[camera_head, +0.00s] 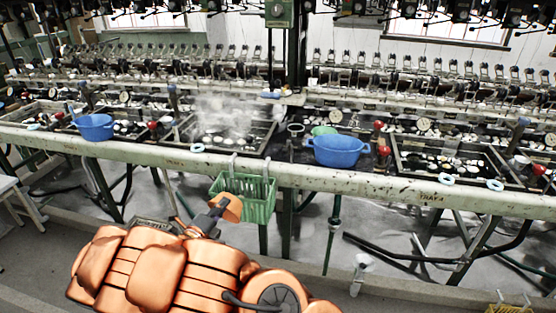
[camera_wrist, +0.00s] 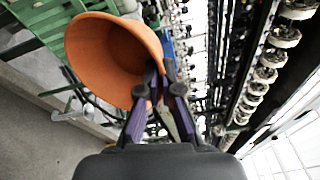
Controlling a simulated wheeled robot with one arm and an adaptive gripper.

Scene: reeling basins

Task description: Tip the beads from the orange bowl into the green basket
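The orange bowl (camera_head: 231,207) is held by my gripper (camera_head: 211,216) at the near left side of the green basket (camera_head: 258,205). The basket hangs by hooks from the front rail of the bench. In the wrist view my gripper (camera_wrist: 160,92) is shut on the rim of the orange bowl (camera_wrist: 100,55). The bowl's mouth shows there, with bare orange inside and no beads visible in the part I see. The bowl looks tilted. The green basket (camera_wrist: 42,28) is partly hidden behind the bowl in that view. I cannot make out beads in the basket.
A large blue basin (camera_head: 340,151) and a smaller blue basin (camera_head: 95,127) stand on the bench. A green bowl (camera_head: 323,130) is behind the large one. Steam rises over the middle basin. The pale front rail (camera_head: 400,187) runs across; pipes and legs stand below it.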

